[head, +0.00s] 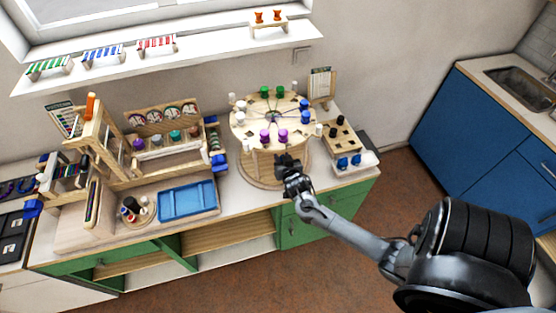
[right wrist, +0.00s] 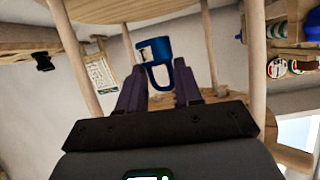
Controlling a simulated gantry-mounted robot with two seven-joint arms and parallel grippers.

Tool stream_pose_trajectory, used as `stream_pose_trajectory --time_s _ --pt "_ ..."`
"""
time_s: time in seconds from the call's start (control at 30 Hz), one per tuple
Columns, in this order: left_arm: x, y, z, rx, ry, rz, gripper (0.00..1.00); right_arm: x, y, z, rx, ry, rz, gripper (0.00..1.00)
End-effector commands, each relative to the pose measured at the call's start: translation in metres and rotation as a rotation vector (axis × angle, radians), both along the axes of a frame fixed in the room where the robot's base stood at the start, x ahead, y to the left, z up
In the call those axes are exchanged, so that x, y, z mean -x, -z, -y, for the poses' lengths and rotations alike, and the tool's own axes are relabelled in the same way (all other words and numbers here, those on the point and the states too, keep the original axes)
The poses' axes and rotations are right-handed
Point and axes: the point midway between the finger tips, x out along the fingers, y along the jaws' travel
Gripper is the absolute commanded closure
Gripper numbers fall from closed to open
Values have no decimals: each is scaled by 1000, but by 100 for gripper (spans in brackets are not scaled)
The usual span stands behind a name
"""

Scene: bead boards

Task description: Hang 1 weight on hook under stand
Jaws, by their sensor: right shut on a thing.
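The round wooden stand (head: 250,127) has a disc top with coloured pegs, legs and a round base (head: 246,178). My right gripper (head: 287,163) is at the stand's front, below the top's edge. In the right wrist view the gripper (right wrist: 160,88) is shut on a blue weight (right wrist: 157,47) with a loop, held between the stand's legs (right wrist: 209,45). The hook under the stand is not clearly visible. In the head view my gripper hides the held weight. My left gripper is not in view.
Blue objects (head: 343,163) sit on a white tray (head: 362,168) beside a wooden peg block (head: 340,136) right of the stand. A blue tray (head: 187,201) and a wooden rack (head: 165,150) stand to the left. The counter's front edge is near my right arm.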

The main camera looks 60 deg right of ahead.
Motion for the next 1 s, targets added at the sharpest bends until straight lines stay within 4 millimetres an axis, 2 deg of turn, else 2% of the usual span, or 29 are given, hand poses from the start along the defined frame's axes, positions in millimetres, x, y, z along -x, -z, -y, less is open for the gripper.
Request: stream_pose_trajectory --time_s 1.0 --pt "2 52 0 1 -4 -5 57 -41 7 38 2 0 2 100"
